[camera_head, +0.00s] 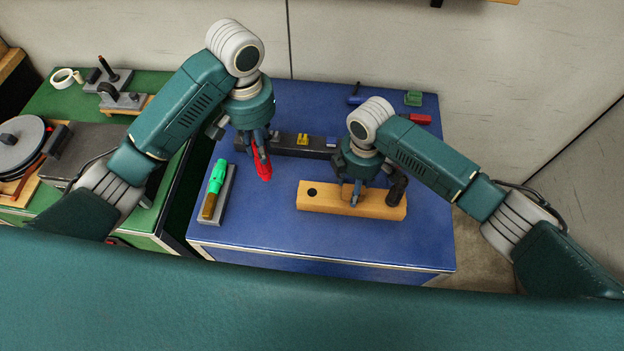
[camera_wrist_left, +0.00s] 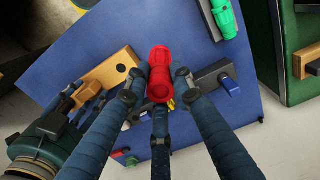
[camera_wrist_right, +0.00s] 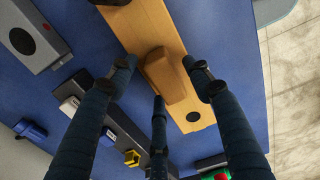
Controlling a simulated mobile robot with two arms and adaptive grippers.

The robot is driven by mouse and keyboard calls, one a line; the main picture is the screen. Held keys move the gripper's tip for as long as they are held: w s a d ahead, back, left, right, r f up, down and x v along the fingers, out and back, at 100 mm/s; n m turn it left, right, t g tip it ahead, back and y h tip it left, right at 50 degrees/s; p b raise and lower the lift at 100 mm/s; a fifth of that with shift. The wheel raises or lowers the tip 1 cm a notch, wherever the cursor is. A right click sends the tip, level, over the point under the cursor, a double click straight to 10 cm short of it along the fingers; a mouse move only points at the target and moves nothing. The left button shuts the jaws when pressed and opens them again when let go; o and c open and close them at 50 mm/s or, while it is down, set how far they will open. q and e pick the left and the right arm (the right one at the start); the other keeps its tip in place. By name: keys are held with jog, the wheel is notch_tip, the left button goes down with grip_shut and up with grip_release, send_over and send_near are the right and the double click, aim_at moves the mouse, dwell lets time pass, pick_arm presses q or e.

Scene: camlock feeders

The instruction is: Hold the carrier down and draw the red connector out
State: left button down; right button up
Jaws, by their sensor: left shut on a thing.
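The red connector (camera_head: 262,165) hangs in my left gripper (camera_head: 257,146), above the blue table and left of the wooden carrier. The left wrist view shows the fingers closed around the red connector (camera_wrist_left: 159,75). The carrier (camera_head: 375,208) is a pale wooden bar lying on the table. It has an empty-looking dark hole at its left end and a black upright part at its right end. My right gripper (camera_head: 355,190) is down at the carrier's middle. In the right wrist view its fingers stand apart around a raised wooden block (camera_wrist_right: 165,75); contact is unclear.
A green connector (camera_head: 217,172) lies on a grey holder (camera_head: 228,192) at the table's left. A dark rack (camera_head: 280,147) with a yellow part stands behind the red connector. Red and green pieces (camera_head: 413,98) lie at the back right. The table's front strip is clear.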

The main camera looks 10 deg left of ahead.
jog(key=o, duration=0.9)
jog(key=shift+r, duration=0.1)
jog(key=shift+o, duration=0.2)
pick_arm(q)
notch_tip(320, 180, up, 3)
jog(key=p, duration=0.3)
jog(key=shift+r, duration=0.1)
pick_arm(e)
notch_tip(320, 180, up, 3)
jog(key=shift+r, duration=2.5)
